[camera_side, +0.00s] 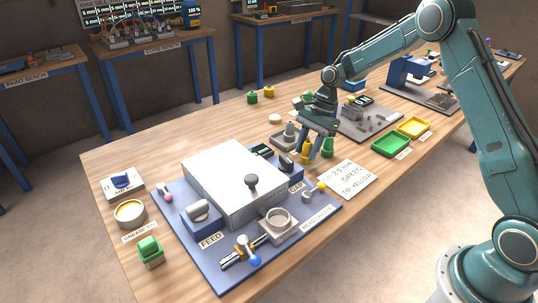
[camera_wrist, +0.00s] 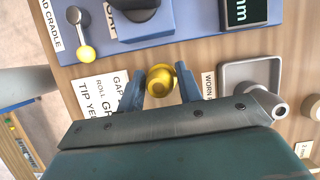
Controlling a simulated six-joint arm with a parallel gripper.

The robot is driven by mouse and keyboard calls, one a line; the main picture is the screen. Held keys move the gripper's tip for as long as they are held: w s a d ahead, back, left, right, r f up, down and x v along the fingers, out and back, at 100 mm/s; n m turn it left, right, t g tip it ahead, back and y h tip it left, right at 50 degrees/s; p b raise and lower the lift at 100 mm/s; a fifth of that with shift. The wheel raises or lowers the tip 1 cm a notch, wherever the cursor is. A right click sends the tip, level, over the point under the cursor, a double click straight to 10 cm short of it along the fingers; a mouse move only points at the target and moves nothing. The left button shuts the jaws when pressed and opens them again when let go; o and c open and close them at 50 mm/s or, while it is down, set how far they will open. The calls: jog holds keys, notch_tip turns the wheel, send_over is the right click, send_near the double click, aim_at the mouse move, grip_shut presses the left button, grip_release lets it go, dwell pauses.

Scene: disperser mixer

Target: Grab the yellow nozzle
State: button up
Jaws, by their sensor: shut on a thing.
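The yellow nozzle (camera_side: 306,152) stands upright on the wooden table, just behind the blue mixer base. It also shows from above in the wrist view (camera_wrist: 161,80). My gripper (camera_side: 317,150) reaches down over it, and its two blue fingers (camera_wrist: 160,92) sit on either side of the nozzle, shut on it. In the side view a finger partly covers the area beside the nozzle. I cannot tell whether its base is clear of the table.
A grey nozzle (camera_side: 290,132) sits in a grey tray (camera_wrist: 225,82) nearby. The blue mixer base (camera_side: 180,235) lies in front, with a note card (camera_side: 346,179) beside it. Green and yellow bins (camera_side: 391,146) stand at right.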

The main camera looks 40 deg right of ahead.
aim_at(308, 142)
notch_tip(308, 142, up, 8)
jog(key=shift+r, duration=0.1)
dwell(0.4)
jog(key=shift+s, duration=0.1)
dwell(0.4)
